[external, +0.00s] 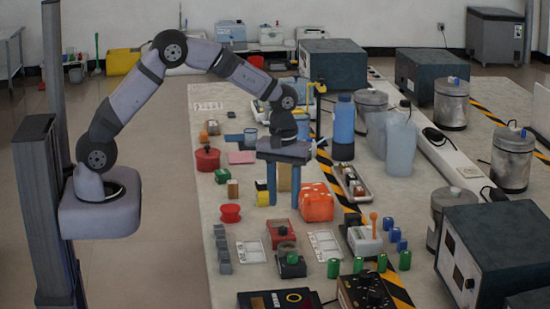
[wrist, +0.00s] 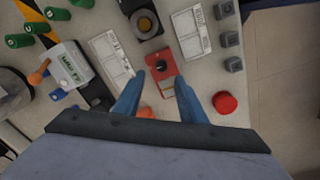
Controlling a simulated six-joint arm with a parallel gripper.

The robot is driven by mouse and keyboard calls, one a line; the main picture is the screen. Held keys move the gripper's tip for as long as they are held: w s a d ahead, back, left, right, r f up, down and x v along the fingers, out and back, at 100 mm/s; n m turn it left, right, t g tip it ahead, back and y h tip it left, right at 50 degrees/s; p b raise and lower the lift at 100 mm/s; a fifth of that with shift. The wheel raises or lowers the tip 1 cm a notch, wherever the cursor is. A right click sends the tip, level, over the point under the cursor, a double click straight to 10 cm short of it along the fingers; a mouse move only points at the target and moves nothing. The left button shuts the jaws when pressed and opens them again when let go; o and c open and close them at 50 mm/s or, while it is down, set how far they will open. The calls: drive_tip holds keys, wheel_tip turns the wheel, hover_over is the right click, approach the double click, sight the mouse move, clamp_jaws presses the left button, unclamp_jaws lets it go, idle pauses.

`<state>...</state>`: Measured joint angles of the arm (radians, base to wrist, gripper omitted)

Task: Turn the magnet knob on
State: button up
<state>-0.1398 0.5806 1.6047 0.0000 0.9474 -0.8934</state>
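I cannot tell for sure which control is the magnet knob. A red box (wrist: 163,84) with a small black knob (wrist: 160,66) lies between and below my fingertips in the wrist view. The red box also shows on the bench in the external view (external: 279,236). A dark box with a round knob (wrist: 146,23) sits beyond it in the wrist view; in the external view this dark box (external: 291,266) is nearer the camera. My gripper (external: 284,202) is open and empty, pointing down above the bench. Its two blue fingers (wrist: 161,78) are apart. The knob's setting is too small to read.
A red round object (wrist: 224,102) and grey cubes (wrist: 232,40) lie to the right in the wrist view. A white box with an orange lever (external: 364,239) and green cylinders (external: 333,268) stand nearby. An orange dotted cube (external: 317,204) is close beside my fingers.

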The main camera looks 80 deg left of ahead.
sight(283, 228)
drive_tip(key=shift+s+n, duration=0.1)
drive_tip(key=shift+n, duration=0.8)
drive_tip(key=shift+f, duration=0.1)
drive_tip(key=shift+f+p, duration=1)
drive_tip(key=shift+f, duration=2.55)
clamp_jaws()
